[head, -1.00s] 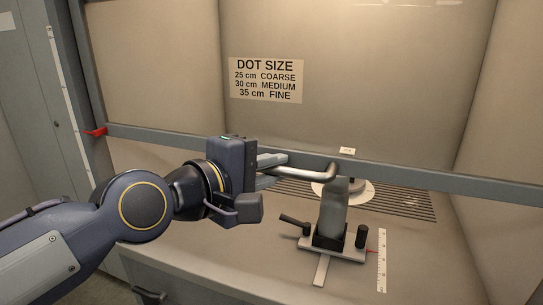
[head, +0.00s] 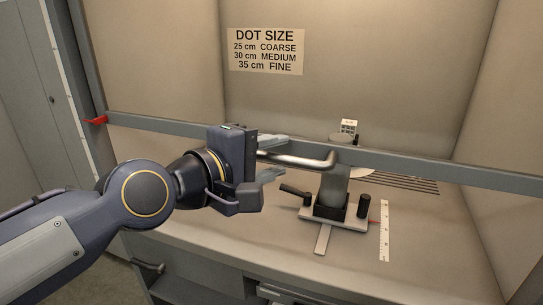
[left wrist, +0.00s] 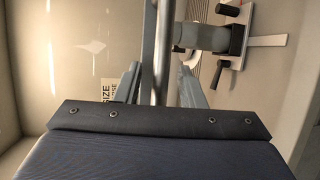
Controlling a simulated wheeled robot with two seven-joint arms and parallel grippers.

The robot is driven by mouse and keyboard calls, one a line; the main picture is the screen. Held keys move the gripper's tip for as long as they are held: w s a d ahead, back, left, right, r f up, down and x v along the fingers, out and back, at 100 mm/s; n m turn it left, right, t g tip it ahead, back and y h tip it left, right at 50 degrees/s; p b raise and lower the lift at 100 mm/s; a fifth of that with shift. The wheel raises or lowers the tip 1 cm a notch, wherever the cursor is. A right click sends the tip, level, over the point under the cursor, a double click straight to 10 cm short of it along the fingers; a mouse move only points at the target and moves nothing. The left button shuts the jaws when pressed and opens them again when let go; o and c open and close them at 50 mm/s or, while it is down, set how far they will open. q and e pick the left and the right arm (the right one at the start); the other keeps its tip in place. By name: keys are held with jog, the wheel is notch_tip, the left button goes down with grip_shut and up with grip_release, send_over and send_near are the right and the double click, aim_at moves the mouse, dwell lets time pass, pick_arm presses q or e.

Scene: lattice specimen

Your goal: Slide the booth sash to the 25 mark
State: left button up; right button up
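The booth sash (head: 440,170) is a grey horizontal rail across the booth front, with a bent metal handle (head: 300,159). A red pointer (head: 95,120) at its left end sits beside a pale scale strip (head: 79,108) on the left post; its marks are unreadable. My left gripper (head: 270,158) is at the handle's left part, one finger above and one below it. In the left wrist view the handle bar (left wrist: 163,45) runs between the two fingers with gaps on both sides, so the gripper is open. My right gripper is not in view.
A dot-size sign (head: 265,51) is on the back wall, listing 25 cm coarse. Behind the sash stand a grey post fixture (head: 333,190) with black knobs and a small ruler (head: 384,230). A slotted grille (head: 405,182) lies behind. A drawer handle (head: 150,265) is below.

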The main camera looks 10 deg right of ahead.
pick_arm(q)
jog(key=shift+a, duration=0.1)
jog(key=b+v, duration=0.1)
jog(key=v, duration=0.6)
jog(key=shift+s+a, duration=0.2)
